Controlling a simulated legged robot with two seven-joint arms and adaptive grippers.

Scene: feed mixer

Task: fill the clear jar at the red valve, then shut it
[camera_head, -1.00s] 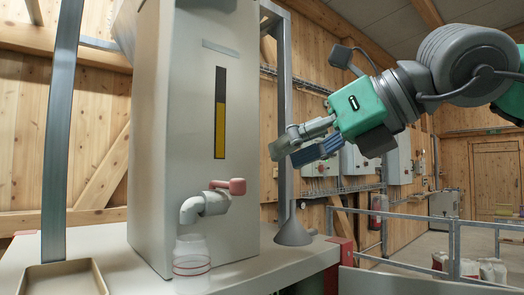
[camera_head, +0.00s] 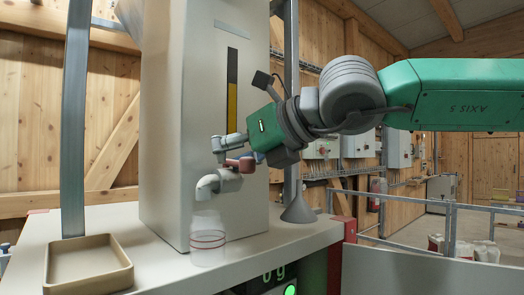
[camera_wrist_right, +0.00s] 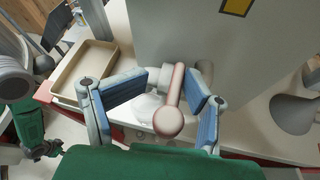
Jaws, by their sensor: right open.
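The clear jar (camera_head: 208,247) stands upright on the bench directly below the grey spout (camera_head: 205,187). It has red lines around it and looks empty. The red valve handle (camera_head: 243,164) sits on the grey pipe on the front of the tall machine. My right gripper (camera_head: 229,152) is at the valve, open. In the right wrist view, the red handle (camera_wrist_right: 170,112) lies between the two spread blue pads of my right gripper (camera_wrist_right: 166,92), with gaps on both sides.
An empty tan tray (camera_head: 88,268) lies on the bench at the left, beside a metal post (camera_head: 76,120). A grey funnel-shaped foot (camera_head: 298,210) stands right of the machine. A display (camera_head: 274,274) under the bench edge reads 0 g. The machine's gauge (camera_head: 232,95) is partly yellow.

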